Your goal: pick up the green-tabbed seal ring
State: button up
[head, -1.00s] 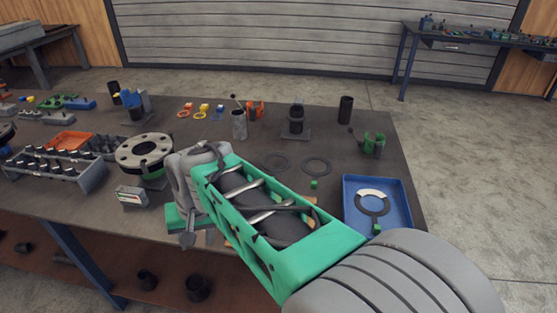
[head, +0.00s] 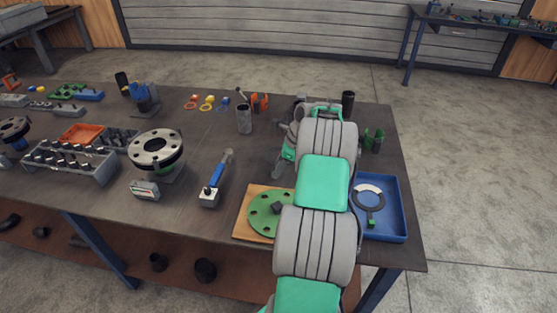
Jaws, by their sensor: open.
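A dark seal ring (head: 357,199) with a pale segment at its top and a green tab (head: 372,223) at its front lies in the blue tray (head: 394,239) at the table's right. Two other dark rings, one with a small green block at its front, were on the table earlier; my arm now covers that spot. My gripper (head: 280,164) shows only in part, as grey pieces left of my arm, left of and behind the tray. It is open, but its fingertips are mostly hidden. I see nothing held in it.
A green flange disc (head: 265,222) on a wooden board (head: 243,232) lies left of the tray, partly behind my arm. A blue-handled tool (head: 217,178) and a flanged pipe (head: 156,149) stand further left. A black cylinder (head: 348,103) and a green holder (head: 376,139) are behind the tray.

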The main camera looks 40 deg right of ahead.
jog(key=shift+x, duration=1.2)
grip_shut()
